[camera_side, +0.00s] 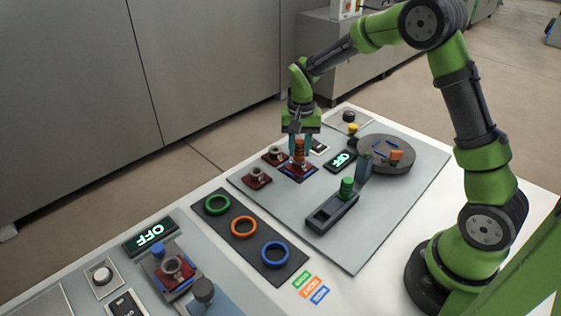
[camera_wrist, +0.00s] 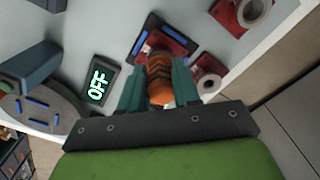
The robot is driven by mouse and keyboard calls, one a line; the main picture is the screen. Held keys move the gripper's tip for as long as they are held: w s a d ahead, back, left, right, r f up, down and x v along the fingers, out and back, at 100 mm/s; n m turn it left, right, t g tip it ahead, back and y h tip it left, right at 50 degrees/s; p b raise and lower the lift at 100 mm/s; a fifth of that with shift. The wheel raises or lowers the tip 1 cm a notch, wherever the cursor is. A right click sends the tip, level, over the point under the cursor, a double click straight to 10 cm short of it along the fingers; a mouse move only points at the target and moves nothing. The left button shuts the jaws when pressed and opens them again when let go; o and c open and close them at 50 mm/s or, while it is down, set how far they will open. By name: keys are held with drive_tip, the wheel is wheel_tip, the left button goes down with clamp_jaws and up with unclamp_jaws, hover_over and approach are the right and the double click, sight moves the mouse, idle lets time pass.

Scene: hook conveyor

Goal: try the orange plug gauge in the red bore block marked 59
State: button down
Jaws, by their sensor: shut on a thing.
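My gripper (camera_side: 299,150) points down and is shut on the orange plug gauge (camera_side: 299,147), which is upright with dark bands. The gauge also shows between the fingers in the wrist view (camera_wrist: 159,78). Directly beneath it is a dark red block or base with blue strips (camera_side: 298,173), also in the wrist view (camera_wrist: 170,40). I cannot tell whether the gauge tip is in a bore there. Two red bore blocks with grey rings stand beside it, one nearer (camera_side: 257,177) and one behind (camera_side: 273,155). No number is readable, so I cannot tell which is 59.
A green plug gauge (camera_side: 347,187) stands in a dark holder (camera_side: 331,213). A round turntable (camera_side: 372,150) carries an orange piece. An OFF display (camera_side: 341,161) lies close to my gripper. A dark board with green, orange and blue rings (camera_side: 243,227) and another red block (camera_side: 173,270) are nearer.

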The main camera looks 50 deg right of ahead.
sight(299, 143)
drive_tip(key=shift+r, duration=0.1)
idle(0.4)
drive_tip(key=shift+r, duration=2.95)
